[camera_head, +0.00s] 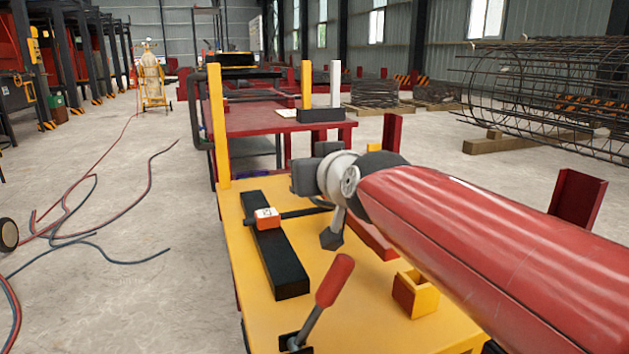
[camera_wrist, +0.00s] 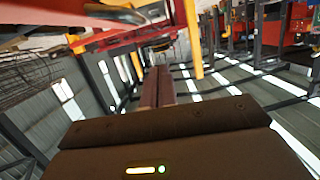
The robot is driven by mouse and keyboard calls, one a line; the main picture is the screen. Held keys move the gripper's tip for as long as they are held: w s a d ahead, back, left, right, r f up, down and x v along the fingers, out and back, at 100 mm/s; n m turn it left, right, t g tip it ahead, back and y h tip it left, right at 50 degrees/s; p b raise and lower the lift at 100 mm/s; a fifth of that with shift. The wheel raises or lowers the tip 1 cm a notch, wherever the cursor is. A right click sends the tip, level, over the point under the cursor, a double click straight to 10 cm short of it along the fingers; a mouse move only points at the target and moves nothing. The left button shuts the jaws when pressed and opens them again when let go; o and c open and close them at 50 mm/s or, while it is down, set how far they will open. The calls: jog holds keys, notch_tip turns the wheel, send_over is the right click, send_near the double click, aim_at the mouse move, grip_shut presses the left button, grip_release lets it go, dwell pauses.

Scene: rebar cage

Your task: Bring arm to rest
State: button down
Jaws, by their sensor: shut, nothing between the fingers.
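My arm, a red tapered link (camera_head: 480,240) ending in a pale grey joint (camera_head: 342,172), reaches from the lower right over the yellow worktop (camera_head: 350,310) in the head view. I cannot clearly make out the gripper's fingers there. In the wrist view, my gripper (camera_wrist: 158,76) shows with its two brown fingers together and nothing between them. It points out into the hall, and the picture is upside down. No object touches the fingers.
A red table (camera_head: 265,118) stands beyond. A rebar cage (camera_head: 550,85) lies right.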

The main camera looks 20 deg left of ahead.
jog(key=shift+v, duration=0.85)
jog(key=shift+r, duration=0.15)
